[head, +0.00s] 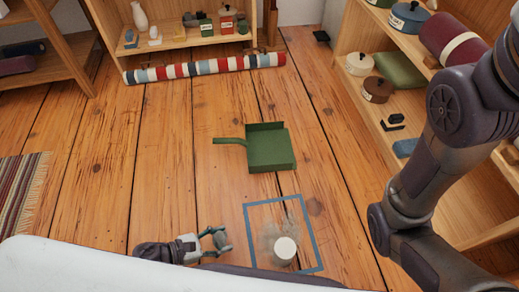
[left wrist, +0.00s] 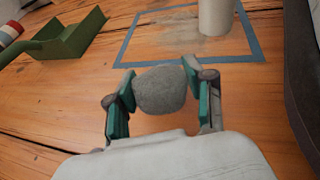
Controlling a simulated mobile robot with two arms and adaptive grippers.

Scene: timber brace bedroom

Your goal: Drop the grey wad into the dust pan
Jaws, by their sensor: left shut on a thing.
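The grey wad (left wrist: 160,89) is a rough rounded lump between the two teal-padded fingers of my left gripper (left wrist: 158,85) in the left wrist view. The gripper is shut on it. In the head view the left gripper (head: 214,240) is low in the picture, left of the blue taped square. The green dust pan (head: 270,150) lies on the floor beyond, up and to the right of the gripper, with its handle pointing left. It also shows at the upper left of the left wrist view (left wrist: 72,38). My right gripper is out of view.
A white cylinder (head: 285,250) stands inside the blue taped square (head: 248,228), beside a greyish dusty patch. A striped roll (head: 190,68) lies before the back shelf. A shelf unit (head: 437,185) stands at right. Bare floorboards lie between gripper and pan.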

